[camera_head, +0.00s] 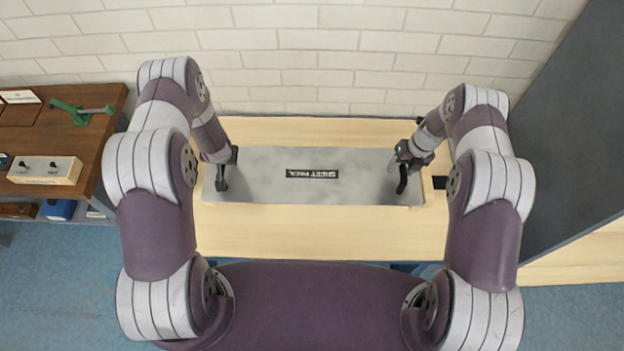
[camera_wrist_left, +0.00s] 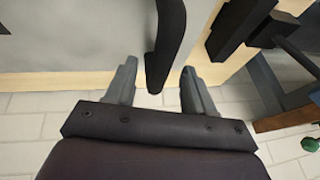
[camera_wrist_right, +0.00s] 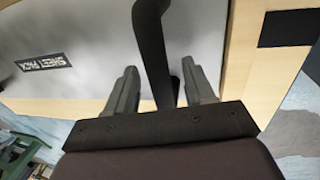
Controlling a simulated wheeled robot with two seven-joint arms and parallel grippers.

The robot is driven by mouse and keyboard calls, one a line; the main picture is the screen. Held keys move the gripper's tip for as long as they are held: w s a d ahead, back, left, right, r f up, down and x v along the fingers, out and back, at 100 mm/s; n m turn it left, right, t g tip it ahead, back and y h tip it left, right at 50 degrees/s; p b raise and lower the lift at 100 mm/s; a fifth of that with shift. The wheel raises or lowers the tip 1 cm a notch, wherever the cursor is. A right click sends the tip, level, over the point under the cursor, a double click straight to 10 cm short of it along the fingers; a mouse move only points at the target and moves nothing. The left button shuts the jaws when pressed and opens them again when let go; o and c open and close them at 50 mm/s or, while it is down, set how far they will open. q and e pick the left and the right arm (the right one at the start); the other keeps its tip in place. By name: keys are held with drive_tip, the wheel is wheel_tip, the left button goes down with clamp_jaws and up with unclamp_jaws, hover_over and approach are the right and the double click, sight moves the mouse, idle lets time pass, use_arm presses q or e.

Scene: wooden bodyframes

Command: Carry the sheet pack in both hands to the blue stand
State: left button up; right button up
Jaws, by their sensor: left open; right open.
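The sheet pack (camera_head: 300,165) is a flat grey slab with a dark label, lying on a light wooden table (camera_head: 320,235). It has a black handle at each end. My left gripper (camera_head: 221,176) is at its left end; in the left wrist view the open fingers (camera_wrist_left: 157,85) stand either side of the black left handle (camera_wrist_left: 165,40). My right gripper (camera_head: 403,168) is at its right end; in the right wrist view the open fingers (camera_wrist_right: 162,88) stand either side of the right handle (camera_wrist_right: 153,45). I cannot tell whether any finger touches a handle. No blue stand is clearly identifiable.
A dark wooden bench (camera_head: 70,140) at the left holds a green-handled tool (camera_head: 82,110) and a pale block (camera_head: 45,170). A blue object (camera_head: 60,210) sits below it. A brick wall is behind, and a dark grey panel (camera_head: 565,130) stands at the right.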

drive_tip(key=shift+r, duration=0.15)
use_arm(q)
drive_tip(key=v, duration=0.8)
use_arm(e)
wheel_tip(320, 180, up, 12)
drive_tip(key=d, duration=0.2)
drive_tip(key=shift+d+f, duration=0.2)
drive_tip(key=shift+d, duration=0.05)
use_arm(q)
drive_tip(key=shift+r, duration=0.1)
